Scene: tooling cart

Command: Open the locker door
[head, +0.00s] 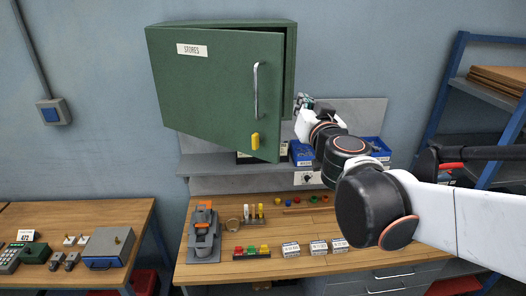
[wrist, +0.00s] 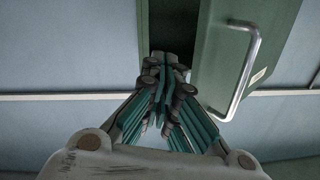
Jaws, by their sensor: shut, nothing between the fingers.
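The green locker (head: 291,62) hangs on the wall, with its door (head: 215,95) labelled STORES standing ajar. A dark gap runs along the door's right edge. The door has a silver bar handle (head: 256,90) and a yellow latch or key piece (head: 255,141) below it. My gripper (head: 301,101) is just right of the door's free edge, partly hidden by my wrist. In the wrist view my gripper (wrist: 167,62) is shut and empty, its tips in front of the dark gap, left of the handle (wrist: 243,70). Whether it touches the door is unclear.
Below the locker are a grey shelf with blue bins (head: 302,153) and a wooden workbench (head: 300,225) holding small parts. A blue shelf rack (head: 445,85) stands right, a second table (head: 75,215) left. The space left of the door is clear.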

